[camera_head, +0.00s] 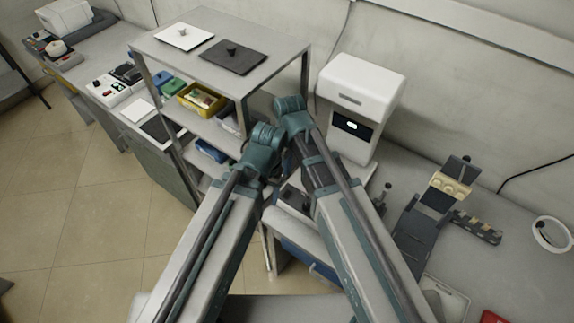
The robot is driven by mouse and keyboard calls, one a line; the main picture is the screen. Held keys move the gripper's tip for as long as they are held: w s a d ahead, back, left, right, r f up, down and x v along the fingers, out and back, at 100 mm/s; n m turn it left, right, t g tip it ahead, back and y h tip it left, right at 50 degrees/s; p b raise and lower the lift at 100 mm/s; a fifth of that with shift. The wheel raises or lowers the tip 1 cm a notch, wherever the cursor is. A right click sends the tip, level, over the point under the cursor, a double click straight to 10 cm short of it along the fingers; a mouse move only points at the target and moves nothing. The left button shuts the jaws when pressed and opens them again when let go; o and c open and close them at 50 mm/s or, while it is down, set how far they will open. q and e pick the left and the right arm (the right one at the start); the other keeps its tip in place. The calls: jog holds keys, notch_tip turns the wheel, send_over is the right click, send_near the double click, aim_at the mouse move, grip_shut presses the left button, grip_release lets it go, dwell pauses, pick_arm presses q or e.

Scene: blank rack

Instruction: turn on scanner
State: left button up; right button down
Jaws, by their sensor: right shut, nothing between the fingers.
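The white boxy device (363,83) with a dark front panel (352,126) and a small lit white spot on it stands against the wall, right of the rack. It looks like the scanner, though no label can be read. My two arms come up from the bottom, and their teal joints meet in front of the rack's right side and left of the device. My right gripper is shut and empty, mostly hidden among the arm links. My left gripper cannot be made out behind its arm.
A grey rack (274,46) holds a white plate (185,36), a dark plate (234,57) and a yellow bin (201,98). Floor is clear at left.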

aim_at(285, 195)
jog(key=f+b, duration=1.3)
jog(key=shift+a+f+b, duration=0.25)
jog(key=shift+f+b, duration=0.1)
dwell(0.3)
